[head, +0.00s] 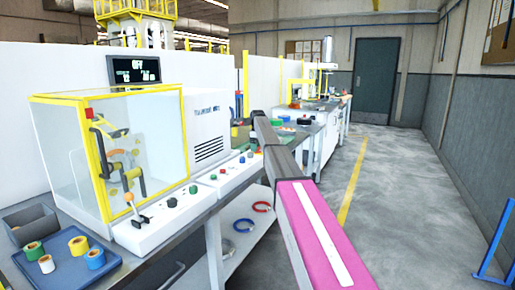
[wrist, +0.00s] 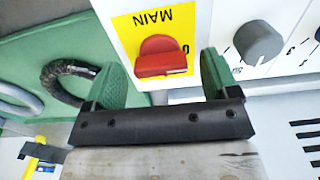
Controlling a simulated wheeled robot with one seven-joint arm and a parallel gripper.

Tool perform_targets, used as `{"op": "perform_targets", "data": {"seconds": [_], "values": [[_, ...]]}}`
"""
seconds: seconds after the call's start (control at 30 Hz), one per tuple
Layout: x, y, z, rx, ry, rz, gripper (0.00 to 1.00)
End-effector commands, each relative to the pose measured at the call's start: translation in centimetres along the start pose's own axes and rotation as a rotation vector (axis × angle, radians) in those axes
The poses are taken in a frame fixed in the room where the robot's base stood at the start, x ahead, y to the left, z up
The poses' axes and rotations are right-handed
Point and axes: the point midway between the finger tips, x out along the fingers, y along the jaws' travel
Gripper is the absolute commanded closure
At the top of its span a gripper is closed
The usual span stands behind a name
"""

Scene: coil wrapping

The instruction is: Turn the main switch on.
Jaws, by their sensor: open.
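The main switch is a red knob (wrist: 160,57) on a yellow plate (wrist: 125,38) in the wrist view. The plate reads "MAIN" upside down, with a partly hidden "0" at the knob's right. My gripper (wrist: 164,76) is open. Its two green fingertips stand to the left and right of the red knob, with a visible gap on each side. I cannot tell the depth between fingertips and knob. In the head view my arm reaches towards the bench; my gripper and the switch cannot be made out there. The machine's display (head: 137,69) reads "OFF".
A grey dial (wrist: 260,42) sits close to the right fingertip. A black ring (wrist: 58,88) lies on green at the left. The head view shows the yellow-framed wrapping machine (head: 112,93), a blue tray (head: 72,277) with tape rolls, and clear floor (head: 420,200) at right.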

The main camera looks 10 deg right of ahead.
Motion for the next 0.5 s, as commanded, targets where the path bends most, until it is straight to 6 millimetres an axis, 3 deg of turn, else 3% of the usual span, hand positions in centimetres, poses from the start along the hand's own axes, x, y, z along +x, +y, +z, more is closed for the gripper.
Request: {"op": "perform_targets", "data": {"seconds": [0.27, 0.4, 0.5], "values": [[0.22, 0.0, -0.01, 0.0, 0.0, 0.0, 0.22], [0.2, 0.01, -0.01, 0.0, 0.0, 0.0, 0.68], [0.19, 0.0, 0.0, 0.0, 0.0, 0.0, 0.69]]}}
